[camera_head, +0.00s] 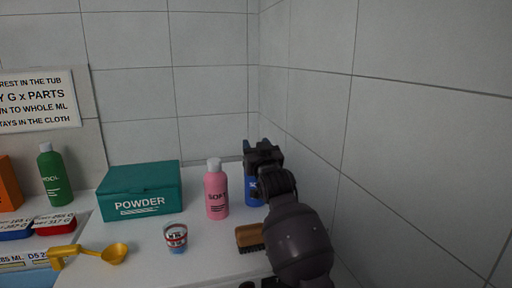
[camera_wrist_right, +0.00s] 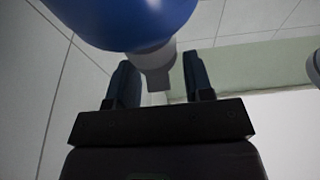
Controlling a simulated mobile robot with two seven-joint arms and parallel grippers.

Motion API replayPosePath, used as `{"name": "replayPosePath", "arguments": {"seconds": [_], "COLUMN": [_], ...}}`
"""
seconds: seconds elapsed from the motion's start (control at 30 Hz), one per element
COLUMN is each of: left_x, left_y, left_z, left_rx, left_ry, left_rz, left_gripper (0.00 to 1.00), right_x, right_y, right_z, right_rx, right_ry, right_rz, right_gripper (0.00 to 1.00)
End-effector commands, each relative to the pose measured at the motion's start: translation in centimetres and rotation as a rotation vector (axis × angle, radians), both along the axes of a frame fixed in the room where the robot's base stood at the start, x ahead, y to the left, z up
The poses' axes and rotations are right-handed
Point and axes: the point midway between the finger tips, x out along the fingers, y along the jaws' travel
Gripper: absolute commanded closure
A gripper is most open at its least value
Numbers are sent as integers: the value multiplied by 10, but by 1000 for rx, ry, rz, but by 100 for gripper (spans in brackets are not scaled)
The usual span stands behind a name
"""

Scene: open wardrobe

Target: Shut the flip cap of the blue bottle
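The blue bottle (camera_head: 253,191) stands at the back right of the white surface, near the tiled corner. My right gripper (camera_head: 262,149) is at its top and hides its cap in the head view. In the right wrist view the blue bottle (camera_wrist_right: 125,20) fills the upper middle, and its grey-white cap (camera_wrist_right: 156,66) reaches between the fingers of my right gripper (camera_wrist_right: 160,84). The fingers are apart, with the cap between them, and do not look closed on it. Whether the lid is up is hard to tell. My left gripper is not in view.
A pink bottle (camera_head: 216,195) stands just left of the blue one. A brush (camera_head: 249,237) lies in front, beside my right arm. A teal powder box (camera_head: 140,191), small cup (camera_head: 176,237), yellow scoop (camera_head: 112,254) and green bottle (camera_head: 54,176) are farther left. A tiled wall (camera_head: 400,150) bounds the right.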

Motion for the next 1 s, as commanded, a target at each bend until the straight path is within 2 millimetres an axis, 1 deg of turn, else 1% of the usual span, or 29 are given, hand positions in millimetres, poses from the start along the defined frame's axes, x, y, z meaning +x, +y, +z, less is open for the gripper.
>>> {"name": "replayPosePath", "arguments": {"seconds": [0.23, 0.37, 0.47, 0.8, 1.0], "left_x": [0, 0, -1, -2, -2], "left_y": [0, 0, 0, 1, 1], "left_z": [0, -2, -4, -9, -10], "left_rx": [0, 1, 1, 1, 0], "left_ry": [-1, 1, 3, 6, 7], "left_rz": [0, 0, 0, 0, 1], "left_gripper": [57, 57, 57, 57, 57], "right_x": [-1, -6, -16, -57, -70], "right_y": [0, -1, -3, -12, -14], "right_z": [1, -1, -4, -15, -18], "right_rx": [1, 1, 0, 1, 0], "right_ry": [-3, -3, -2, -2, -1], "right_rz": [0, 0, 0, -1, 0], "right_gripper": [53, 53, 53, 53, 53]}}
